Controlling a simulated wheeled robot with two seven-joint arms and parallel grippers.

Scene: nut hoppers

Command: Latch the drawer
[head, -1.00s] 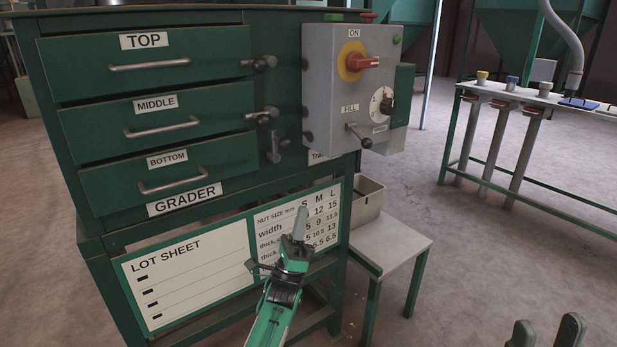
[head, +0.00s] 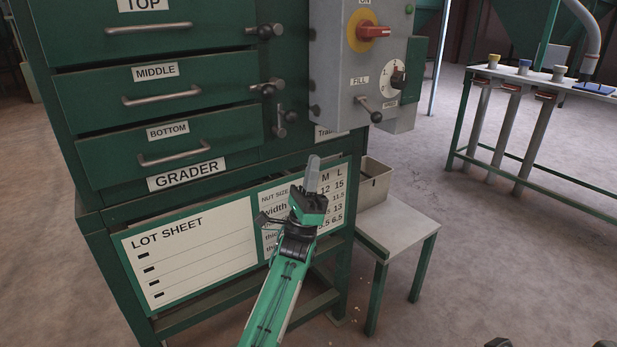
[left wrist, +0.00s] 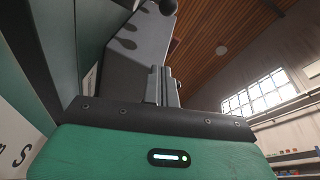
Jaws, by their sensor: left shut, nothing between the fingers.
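The green grader cabinet has three drawers in the head view: top (head: 90,33), middle (head: 100,108) and bottom (head: 115,165), each with a bar handle. The top latch (head: 265,31) and middle latch (head: 267,88) lie sideways across their drawers' right edges. The bottom latch (head: 279,124) stands roughly upright, beside its drawer's edge. How far each drawer is in is hard to tell. My left gripper (head: 313,173) is shut and empty, pointing up in front of the size chart, below the latches. Its fingers show in the left wrist view (left wrist: 162,85). My right gripper (head: 551,344) barely shows, its fingertips apart.
A grey control box (head: 340,70) with a red switch, dial and fill lever juts out right of the latches. The lot sheet board (head: 190,250) is below the drawers. A small table (head: 405,232) with a bin (head: 375,185) stands right.

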